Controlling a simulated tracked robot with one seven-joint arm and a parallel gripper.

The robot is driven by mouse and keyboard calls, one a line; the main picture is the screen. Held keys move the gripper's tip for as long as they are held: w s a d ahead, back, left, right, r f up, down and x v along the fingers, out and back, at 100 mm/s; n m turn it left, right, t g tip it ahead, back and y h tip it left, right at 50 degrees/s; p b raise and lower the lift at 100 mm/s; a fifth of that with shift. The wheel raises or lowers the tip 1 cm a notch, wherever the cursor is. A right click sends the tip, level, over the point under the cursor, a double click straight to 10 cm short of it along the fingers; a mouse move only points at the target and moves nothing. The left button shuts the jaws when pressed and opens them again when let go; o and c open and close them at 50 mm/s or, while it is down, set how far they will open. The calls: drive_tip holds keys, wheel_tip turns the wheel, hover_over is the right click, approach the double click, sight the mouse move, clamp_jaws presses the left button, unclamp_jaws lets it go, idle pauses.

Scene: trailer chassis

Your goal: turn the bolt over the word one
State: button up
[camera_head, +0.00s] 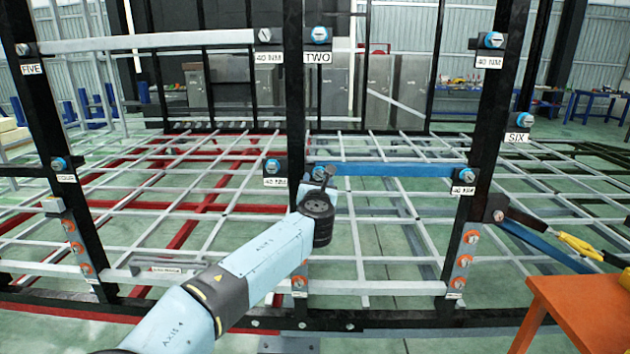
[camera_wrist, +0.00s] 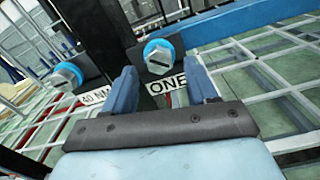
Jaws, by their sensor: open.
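The bolt over the word ONE (camera_wrist: 158,57) has a silver slotted head and a blue ring, on a black plate. In the wrist view it shows ahead of and between my gripper's fingertips (camera_wrist: 161,67). The white ONE label (camera_wrist: 168,84) lies below it, between the two blue fingers. The fingers are apart, with nothing seen gripped; I cannot tell if they touch the bolt. In the head view, my gripper (camera_head: 326,180) is close in front of this bolt (camera_head: 318,172), and my arm hides the label.
Another blue-ringed bolt (camera_wrist: 68,75) over a 40 NM label (camera_wrist: 94,98) sits just left, close to my left finger. A blue bar (camera_head: 395,170) runs right from the ONE bolt. Black posts (camera_head: 488,100) flank the frame. An orange table (camera_head: 580,305) stands at lower right.

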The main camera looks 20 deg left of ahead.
drive_tip(key=shift+x, duration=0.9)
drive_tip(key=shift+c, duration=0.4)
